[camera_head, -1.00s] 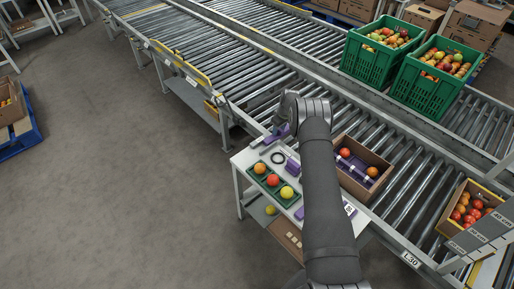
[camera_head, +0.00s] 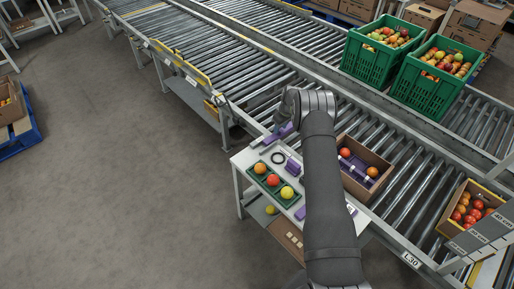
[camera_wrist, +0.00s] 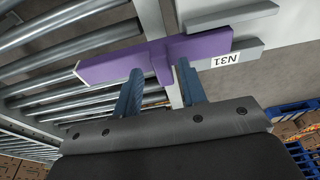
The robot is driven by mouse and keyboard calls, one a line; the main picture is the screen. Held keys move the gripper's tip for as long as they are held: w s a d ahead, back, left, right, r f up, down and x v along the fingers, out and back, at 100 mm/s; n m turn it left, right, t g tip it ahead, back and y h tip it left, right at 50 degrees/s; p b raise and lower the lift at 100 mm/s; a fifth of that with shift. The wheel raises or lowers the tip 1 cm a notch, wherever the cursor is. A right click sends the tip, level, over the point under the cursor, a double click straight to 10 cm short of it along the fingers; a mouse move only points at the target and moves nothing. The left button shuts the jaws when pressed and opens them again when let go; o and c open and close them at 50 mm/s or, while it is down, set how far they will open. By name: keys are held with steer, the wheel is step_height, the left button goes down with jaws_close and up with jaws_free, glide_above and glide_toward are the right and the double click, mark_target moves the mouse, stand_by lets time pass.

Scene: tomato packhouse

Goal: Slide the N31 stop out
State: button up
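The purple N31 stop (camera_wrist: 115,66) is a long bar with a raised cross tab, seen in the wrist view. It sits by a grey bracket bearing the N31 label (camera_wrist: 226,60), and its left part reaches over the rollers. My gripper (camera_wrist: 160,85) has its two blue fingers on either side of the tab, with small gaps visible, so it looks open. In the head view a purple piece of the stop (camera_head: 284,132) shows at the table's far corner, beside my wrist; my fingers there are mostly hidden.
A cardboard box (camera_head: 379,188) stands on the rollers right of my arm. Green crates (camera_head: 367,68) stand on the far conveyor.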

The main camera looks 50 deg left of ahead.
mark_target(281, 130)
steer(key=shift+d+r, duration=0.1)
steer(key=shift+r, duration=0.55)
steer(key=shift+r, duration=0.15)
step_height(281, 130, up, 7)
stand_by(0.4)
step_height(281, 130, down, 8)
steer(key=shift+r, duration=0.15)
steer(key=shift+f, duration=0.35)
steer(key=shift+r, duration=0.1)
stand_by(0.3)
step_height(281, 130, up, 8)
steer(key=f, duration=1)
steer(key=shift+a+f, duration=0.25)
steer(key=shift+a, duration=0.1)
